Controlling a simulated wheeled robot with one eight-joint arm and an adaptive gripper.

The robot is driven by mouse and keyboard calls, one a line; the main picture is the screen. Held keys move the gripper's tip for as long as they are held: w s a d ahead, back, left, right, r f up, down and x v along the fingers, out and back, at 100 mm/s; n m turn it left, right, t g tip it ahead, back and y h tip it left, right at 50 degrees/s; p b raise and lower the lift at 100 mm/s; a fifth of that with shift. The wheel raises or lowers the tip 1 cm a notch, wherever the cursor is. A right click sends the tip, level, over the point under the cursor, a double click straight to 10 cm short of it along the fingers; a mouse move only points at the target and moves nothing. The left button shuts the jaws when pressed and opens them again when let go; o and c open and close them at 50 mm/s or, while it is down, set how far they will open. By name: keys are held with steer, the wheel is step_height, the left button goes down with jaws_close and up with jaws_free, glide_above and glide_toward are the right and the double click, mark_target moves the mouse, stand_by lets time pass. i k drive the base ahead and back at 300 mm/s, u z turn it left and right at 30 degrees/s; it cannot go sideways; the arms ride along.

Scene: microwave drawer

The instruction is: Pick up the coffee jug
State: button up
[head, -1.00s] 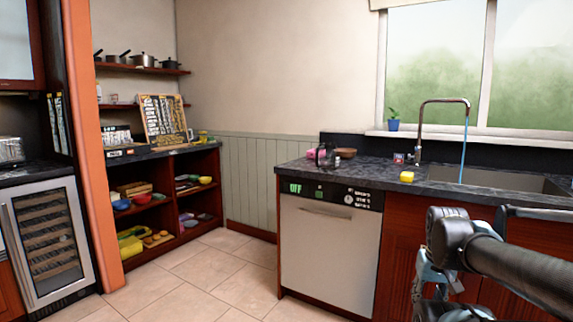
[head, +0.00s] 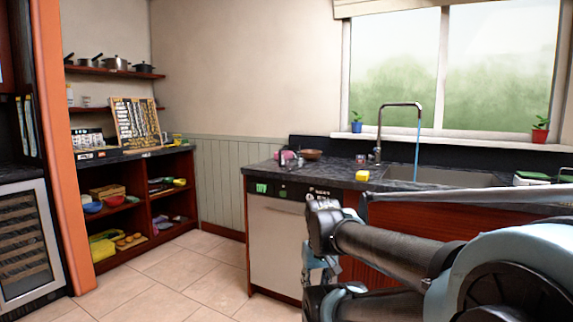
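A small dark, see-through vessel (head: 289,159), possibly the coffee jug, stands at the left end of the sink counter, above the white dishwasher. It is too small to make out clearly. A pink item (head: 277,155) and a brown bowl (head: 311,154) are beside it. My arm reaches in from the lower right and bends down in front of the counter, well apart from the vessel. The fingers of my gripper cannot be made out.
The dark counter (head: 338,173) holds a yellow sponge (head: 362,175) and a sink (head: 440,178) with running tap (head: 400,104). The dishwasher (head: 275,245) is shut. Open shelves (head: 120,205) stand at the left. The tiled floor (head: 185,275) between is clear.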

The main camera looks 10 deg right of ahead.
mark_target(290, 156)
steer(key=u, duration=0.05)
steer(key=i, duration=1)
steer(key=z, duration=0.05)
